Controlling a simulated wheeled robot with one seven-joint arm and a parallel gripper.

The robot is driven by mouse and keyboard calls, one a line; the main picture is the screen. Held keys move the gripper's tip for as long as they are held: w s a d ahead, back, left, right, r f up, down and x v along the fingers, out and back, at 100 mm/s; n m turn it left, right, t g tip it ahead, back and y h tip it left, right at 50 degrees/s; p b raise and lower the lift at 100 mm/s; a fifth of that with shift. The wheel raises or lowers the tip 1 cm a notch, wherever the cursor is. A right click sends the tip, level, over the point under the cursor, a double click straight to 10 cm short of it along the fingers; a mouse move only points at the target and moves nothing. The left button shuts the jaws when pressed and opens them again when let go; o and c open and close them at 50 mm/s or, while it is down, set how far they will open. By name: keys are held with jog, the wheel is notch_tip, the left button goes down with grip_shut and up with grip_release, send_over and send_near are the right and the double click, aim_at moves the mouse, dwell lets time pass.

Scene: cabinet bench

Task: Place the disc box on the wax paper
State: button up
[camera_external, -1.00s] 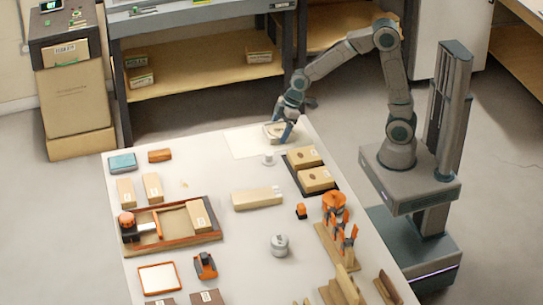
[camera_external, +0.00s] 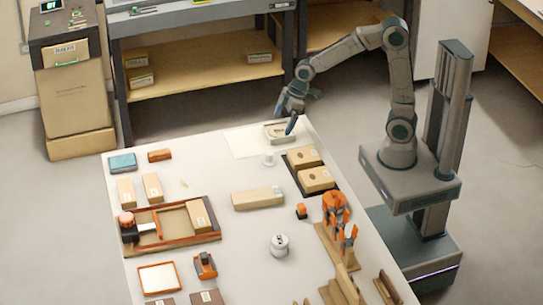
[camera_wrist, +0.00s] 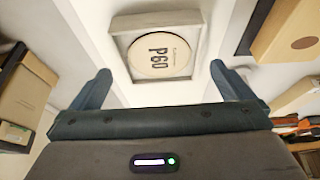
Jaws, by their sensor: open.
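The disc box (camera_wrist: 161,52) is a shallow square frame with a round cream disc marked P60 in it. In the external view the disc box (camera_external: 276,131) lies on the right part of the wax paper (camera_external: 240,142), a pale sheet at the far end of the table. My gripper (camera_external: 284,117) is above and just beside the disc box, apart from it. In the wrist view my gripper (camera_wrist: 160,80) has its two fingers wide apart with nothing between them, and the box lies beyond the fingertips.
A dark tray with two cardboard boxes (camera_external: 315,179) stands right of the wax paper. A small white item (camera_external: 269,160) stands in front of the paper. An orange clamp-like tool (camera_external: 335,208) and wooden pieces line the right edge. The table's middle has free room.

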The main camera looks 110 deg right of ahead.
jog(key=v, duration=0.7)
jog(key=s+a+f+g, duration=0.2)
jog(key=s+a+f, duration=0.1)
jog(key=s+a, duration=1.1)
jog(key=shift+s+a+f+p, duration=0.25)
jog(key=shift+s+f+p, duration=0.1)
jog(key=shift+s+p, duration=0.15)
